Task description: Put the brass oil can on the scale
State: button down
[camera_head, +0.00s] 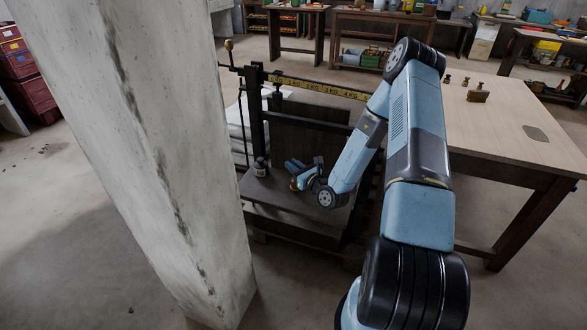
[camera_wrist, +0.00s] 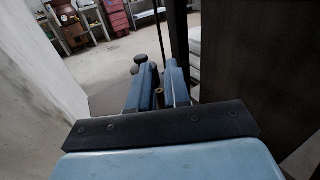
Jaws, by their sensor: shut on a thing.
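The beam scale (camera_head: 253,110) stands behind the pillar, with a dark platform (camera_head: 275,210) and a yellow marked beam (camera_head: 320,88). My gripper (camera_head: 298,170) reaches in low over the platform and is shut on the brass oil can (camera_head: 295,184), mostly hidden by the fingers. In the wrist view, my gripper's blue fingers (camera_wrist: 158,85) point ahead, with a small brass tip (camera_wrist: 158,92) between them and a dark round knob (camera_wrist: 139,60) beyond. I cannot tell whether the can touches the platform.
A small dark canister (camera_head: 260,167) stands at the platform's left side. A concrete pillar (camera_head: 150,150) rises close on the left. A wooden table (camera_head: 510,130) with several small brass-brown items (camera_head: 478,95) is on the right. Workbenches line the back.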

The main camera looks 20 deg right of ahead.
jog(key=shift+a+f, duration=0.5)
jog(key=shift+f, duration=0.15)
jog(key=c, duration=1.1)
grip_release()
